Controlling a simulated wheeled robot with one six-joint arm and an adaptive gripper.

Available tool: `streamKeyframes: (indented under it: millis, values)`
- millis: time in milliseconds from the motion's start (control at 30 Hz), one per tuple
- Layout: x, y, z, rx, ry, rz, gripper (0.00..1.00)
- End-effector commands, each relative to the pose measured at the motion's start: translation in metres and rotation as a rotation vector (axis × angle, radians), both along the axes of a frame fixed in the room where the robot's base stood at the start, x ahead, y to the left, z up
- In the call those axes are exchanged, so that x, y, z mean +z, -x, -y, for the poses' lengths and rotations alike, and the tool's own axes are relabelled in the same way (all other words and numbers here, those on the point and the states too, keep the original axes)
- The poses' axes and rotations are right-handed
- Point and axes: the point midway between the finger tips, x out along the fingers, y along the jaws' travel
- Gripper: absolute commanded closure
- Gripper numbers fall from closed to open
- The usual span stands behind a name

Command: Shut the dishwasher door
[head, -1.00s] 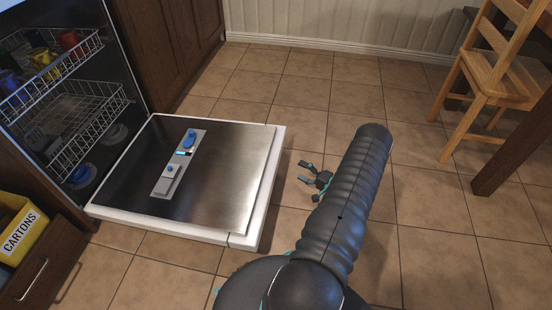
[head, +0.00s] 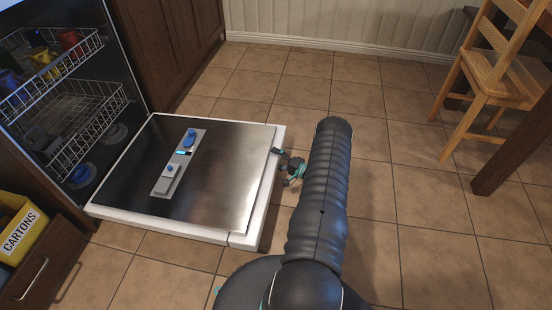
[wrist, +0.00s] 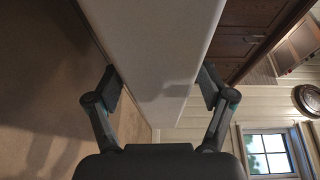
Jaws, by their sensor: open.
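The dishwasher door (head: 215,215) is folded down flat, low over the floor, with its steel inner face up and a white edge around it. A detergent dispenser with blue parts (head: 180,160) sits on it. My gripper (head: 283,158) is at the door's right-hand free edge, partly hidden by my arm. In the wrist view the door edge (wrist: 165,55) runs between the two open fingers of my gripper (wrist: 163,88), one on each side. I cannot tell whether either finger touches it.
Two wire racks, the upper one (head: 55,65) with coloured cups, are inside the dishwasher at left. A wooden chair (head: 495,75) is at right. The tiled floor between is clear.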

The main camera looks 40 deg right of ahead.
Motion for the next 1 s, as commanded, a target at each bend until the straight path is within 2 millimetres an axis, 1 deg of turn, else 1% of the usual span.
streamKeyframes:
  millis: [167,200,267,300,367,400,467,500,533,667,767,867,967,1000]
  values:
    - [0.0,0.0,0.0,0.0,0.0,0.0,0.19]
    - [0.0,0.0,0.0,0.0,0.0,0.0,0.21]
    - [0.0,0.0,0.0,0.0,0.0,0.0,0.36]
    - [0.0,0.0,0.0,0.0,0.0,0.0,0.46]
    - [0.0,0.0,-0.001,0.001,0.0,-0.001,0.61]
    - [0.0,0.0,-0.001,0.002,0.0,-0.001,0.71]
    - [0.0,-0.001,-0.002,0.003,0.0,-0.001,0.86]
    - [0.0,-0.001,-0.002,0.004,0.0,-0.001,0.96]
    - [0.0,-0.001,-0.002,0.005,0.0,-0.001,1.0]
    - [0.001,-0.002,-0.004,0.007,0.001,-0.002,1.0]
    - [0.007,-0.002,-0.004,0.007,0.006,-0.006,1.0]
    - [0.019,-0.002,-0.002,0.006,0.015,-0.016,1.0]
    - [0.037,-0.001,0.0,0.002,0.031,-0.033,1.0]
    - [0.046,-0.001,0.001,-0.001,0.04,-0.041,1.0]
